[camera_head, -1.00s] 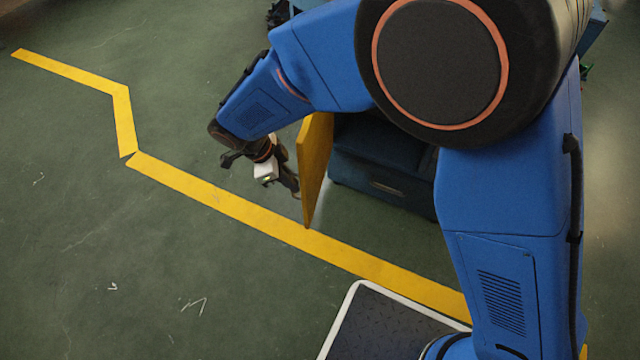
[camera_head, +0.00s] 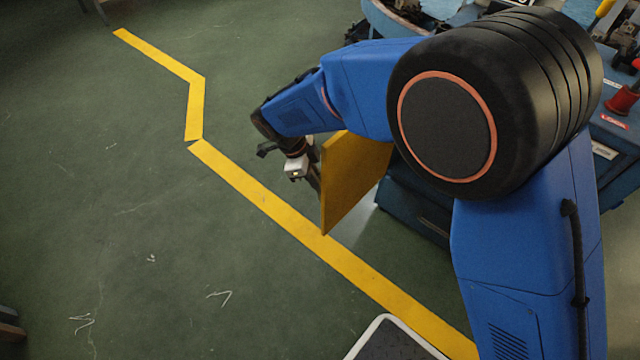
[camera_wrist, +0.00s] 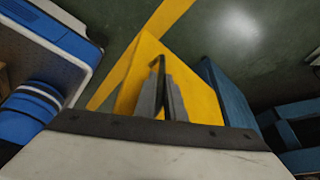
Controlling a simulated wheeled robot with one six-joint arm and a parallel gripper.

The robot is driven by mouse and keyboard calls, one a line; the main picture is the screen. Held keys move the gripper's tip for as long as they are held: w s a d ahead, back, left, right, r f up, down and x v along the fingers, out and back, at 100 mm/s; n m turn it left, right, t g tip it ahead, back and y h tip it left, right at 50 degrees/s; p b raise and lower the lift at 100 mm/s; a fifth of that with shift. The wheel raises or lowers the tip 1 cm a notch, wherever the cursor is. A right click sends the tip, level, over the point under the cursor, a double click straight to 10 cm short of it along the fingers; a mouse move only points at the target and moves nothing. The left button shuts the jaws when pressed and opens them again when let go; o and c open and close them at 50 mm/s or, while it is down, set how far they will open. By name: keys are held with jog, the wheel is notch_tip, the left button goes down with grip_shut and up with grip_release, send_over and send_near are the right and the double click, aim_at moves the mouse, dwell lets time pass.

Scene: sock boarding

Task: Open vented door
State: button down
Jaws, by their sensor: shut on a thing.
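The vented door is a yellow panel (camera_head: 358,180) standing out from the front of a low dark blue cabinet (camera_head: 425,218). No vents can be made out on it. In the wrist view the yellow door (camera_wrist: 207,98) lies just beyond the fingers, with a dark upright handle (camera_wrist: 158,64) on its face. My gripper (camera_wrist: 162,98) is shut on this handle, with a grey finger on either side. In the head view my gripper (camera_head: 315,180) is at the door's left face, partly hidden by the wrist. The cabinet's opening is mostly hidden by door and arm.
A yellow floor line (camera_head: 270,205) runs past the door's outer edge. Green floor to the left is clear. A blue bench with a red object (camera_head: 622,100) and tools stands at the right. A blue side panel (camera_wrist: 228,92) is right of the door in the wrist view.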

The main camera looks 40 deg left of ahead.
jog(key=c, duration=1.8)
grip_release()
jog(key=shift+c, duration=0.2)
jog(key=v, duration=1.7)
jog(key=shift+r, duration=0.2)
jog(key=shift+w, duration=0.1)
